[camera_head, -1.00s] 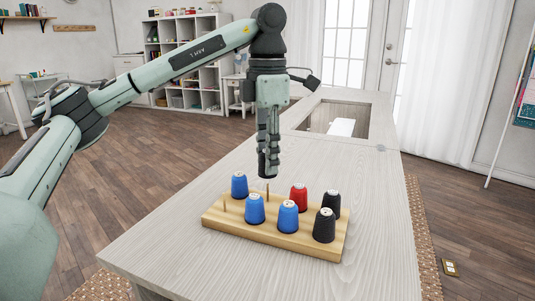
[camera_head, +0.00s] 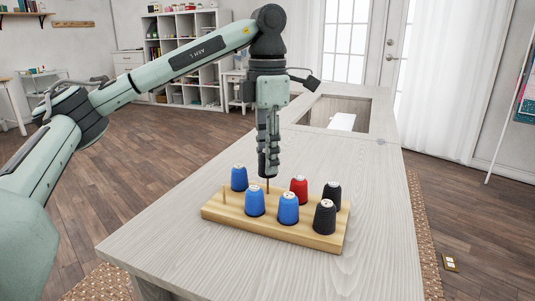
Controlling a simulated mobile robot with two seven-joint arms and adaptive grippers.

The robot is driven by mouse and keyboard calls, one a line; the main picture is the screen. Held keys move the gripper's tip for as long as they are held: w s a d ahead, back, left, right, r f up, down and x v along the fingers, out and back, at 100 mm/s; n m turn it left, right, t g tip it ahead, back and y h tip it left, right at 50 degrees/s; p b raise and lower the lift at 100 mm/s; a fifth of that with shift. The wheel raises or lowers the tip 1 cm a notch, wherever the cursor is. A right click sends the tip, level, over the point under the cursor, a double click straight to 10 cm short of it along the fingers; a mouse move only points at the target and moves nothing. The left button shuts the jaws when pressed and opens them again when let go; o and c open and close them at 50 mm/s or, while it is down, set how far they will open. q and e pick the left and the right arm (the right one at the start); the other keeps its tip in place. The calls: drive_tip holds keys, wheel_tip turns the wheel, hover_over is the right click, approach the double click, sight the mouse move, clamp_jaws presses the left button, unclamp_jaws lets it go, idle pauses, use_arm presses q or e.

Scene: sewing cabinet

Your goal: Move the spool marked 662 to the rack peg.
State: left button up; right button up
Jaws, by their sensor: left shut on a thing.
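A pale wooden spool rack (camera_head: 213,213) sits on the table. It holds blue, red and black spools, and their top marks are too small to read, so I cannot tell which is 662. My left gripper (camera_head: 268,160) points straight down above the rack's back row, shut on a dark thing that looks like a black spool, mostly hidden by the fingers. Directly below it is a bare back peg (camera_head: 267,187), between a blue spool (camera_head: 239,178) and the red spool (camera_head: 299,190). Another bare peg (camera_head: 224,195) stands at the rack's left end. My right gripper is not in view.
Two more blue spools (camera_head: 254,202) and two black spools (camera_head: 325,217) stand close by on the rack. The light wooden table (camera_head: 170,235) is clear around it. A rectangular opening (camera_head: 335,116) lies in the tabletop farther back.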

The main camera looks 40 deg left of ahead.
use_arm(q)
drive_tip(key=shift+f+b, duration=0.75)
drive_tip(key=shift+f, duration=0.6)
drive_tip(key=o, duration=0.9)
drive_tip(key=shift+o, duration=0.2)
wheel_tip(320, 180, up, 12)
idle(0.4)
